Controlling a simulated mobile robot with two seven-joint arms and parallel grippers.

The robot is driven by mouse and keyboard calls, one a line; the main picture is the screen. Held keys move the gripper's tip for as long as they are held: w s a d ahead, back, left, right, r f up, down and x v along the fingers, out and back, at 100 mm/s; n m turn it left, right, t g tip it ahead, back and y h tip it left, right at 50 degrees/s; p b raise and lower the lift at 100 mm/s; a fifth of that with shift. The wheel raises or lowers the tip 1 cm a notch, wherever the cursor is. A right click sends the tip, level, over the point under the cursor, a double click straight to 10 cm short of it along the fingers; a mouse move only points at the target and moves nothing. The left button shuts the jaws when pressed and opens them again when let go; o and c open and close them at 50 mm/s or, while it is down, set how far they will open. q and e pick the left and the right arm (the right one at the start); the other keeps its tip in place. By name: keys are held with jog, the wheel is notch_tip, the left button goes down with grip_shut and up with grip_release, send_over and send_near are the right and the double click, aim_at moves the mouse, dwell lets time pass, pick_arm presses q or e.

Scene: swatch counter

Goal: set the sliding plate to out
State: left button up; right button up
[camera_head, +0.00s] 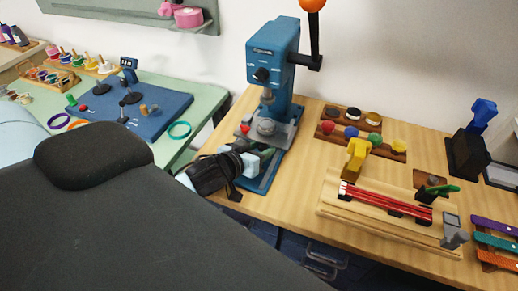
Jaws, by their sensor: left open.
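The blue press (273,65) stands at the left end of the wooden counter. Low on it, under the press head, is a grey plate (287,133) that looks like the sliding plate. A round grey pad (266,127) and a small red knob (245,129) show at it. My left gripper (246,158) is open at the front of the press, just in front of the grey plate, over the blue base (265,180). It hides part of the press's front, and I cannot tell whether it touches anything. My right gripper does not show.
The press lever with an orange ball (312,4) rises above the press. To the right are a rack of coloured balls (351,133), a wooden fixture with red rods (385,199) and a dark stand (467,153). My dark arm covers the lower left.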

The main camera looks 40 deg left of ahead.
pick_arm(q)
grip_shut()
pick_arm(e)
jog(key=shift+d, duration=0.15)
pick_arm(q)
jog(key=shift+w, duration=0.1)
